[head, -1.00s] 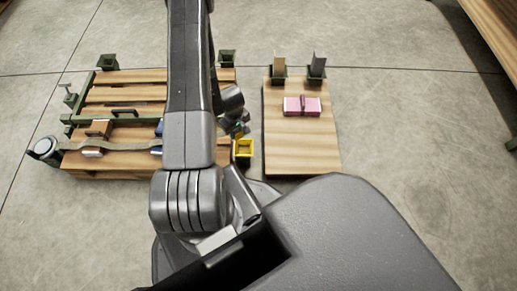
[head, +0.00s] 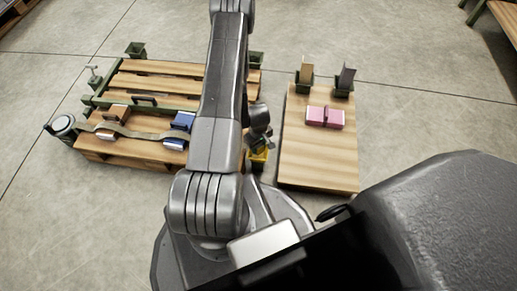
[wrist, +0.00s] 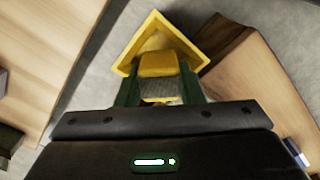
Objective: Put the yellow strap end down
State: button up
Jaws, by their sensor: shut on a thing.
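In the wrist view my gripper (wrist: 159,88) has its green fingers shut on the yellow strap end (wrist: 158,65), a small yellow block with a grey band below it. The yellow end overlaps an open yellow bin (wrist: 196,43); I cannot tell whether they touch. In the head view the yellow bin (head: 258,160) stands between the pallet and the right board, partly covered by my dark wrist. A grey-olive strap (head: 150,135) runs across the pallet from a round reel at its left. My arm hides part of the pallet.
The right board (head: 318,165) holds a pink bundle (head: 325,117) and two upright pieces in holders. Concrete floor (head: 410,110) is clear on the right.

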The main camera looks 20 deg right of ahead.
jog(key=shift+f, duration=0.35)
jog(key=shift+f+b, duration=0.5)
jog(key=shift+f, duration=0.1)
jog(key=o, duration=1)
jog(key=shift+r, duration=0.1)
notch_tip(320, 180, up, 13)
jog(key=p, duration=0.9)
